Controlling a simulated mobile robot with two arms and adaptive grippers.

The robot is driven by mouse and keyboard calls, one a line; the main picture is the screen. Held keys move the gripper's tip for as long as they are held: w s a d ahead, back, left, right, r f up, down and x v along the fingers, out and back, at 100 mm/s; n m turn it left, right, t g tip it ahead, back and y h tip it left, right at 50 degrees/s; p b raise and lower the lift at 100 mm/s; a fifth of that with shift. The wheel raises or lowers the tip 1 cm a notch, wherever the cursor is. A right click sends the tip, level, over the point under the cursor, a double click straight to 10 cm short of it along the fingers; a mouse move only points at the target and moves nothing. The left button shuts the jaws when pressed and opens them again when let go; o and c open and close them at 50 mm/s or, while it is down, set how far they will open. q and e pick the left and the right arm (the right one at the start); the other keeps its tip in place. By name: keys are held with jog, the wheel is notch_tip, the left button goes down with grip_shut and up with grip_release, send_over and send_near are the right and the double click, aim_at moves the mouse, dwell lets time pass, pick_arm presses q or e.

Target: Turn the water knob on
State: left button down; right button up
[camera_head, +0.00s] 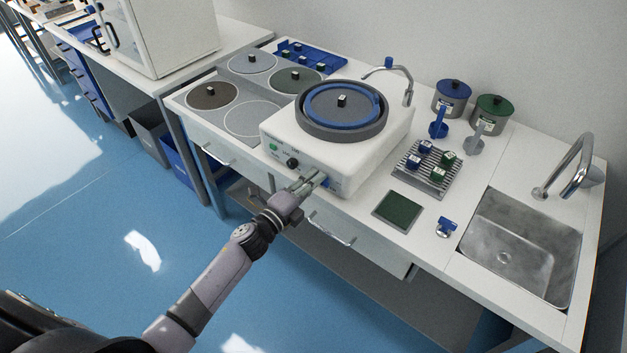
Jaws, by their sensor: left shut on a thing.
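A white polishing machine (372,150) with a round blue-rimmed disc on top stands on the bench. Its front panel has a green button (274,147) and a black knob (292,163). My left gripper (318,181) reaches in from the lower left to the right part of this panel. It is shut on the water knob there, beside a small blue patch (332,184). The fingers hide most of the knob, so its angle cannot be told. A curved metal water spout (400,72) stands behind the disc; no water is visible. My right gripper is not in view.
A metal sink (509,257) with a tap (577,170) is at the right. A rack (414,184) of small samples, a green pad (397,211) and lidded pots (491,115) stand right of the machine. Round discs (213,95) lie at the left. Drawers are below.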

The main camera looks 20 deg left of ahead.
pick_arm(q)
jog(key=shift+s+f, duration=0.1)
jog(key=shift+f, duration=0.3)
dwell(1.3)
jog(key=c, duration=1.9)
grip_release()
jog(key=shift+a, duration=0.1)
jog(key=shift+o, duration=1.2)
jog(key=shift+r, duration=0.15)
jog(key=v, duration=1.2)
jog(key=shift+r, duration=0.1)
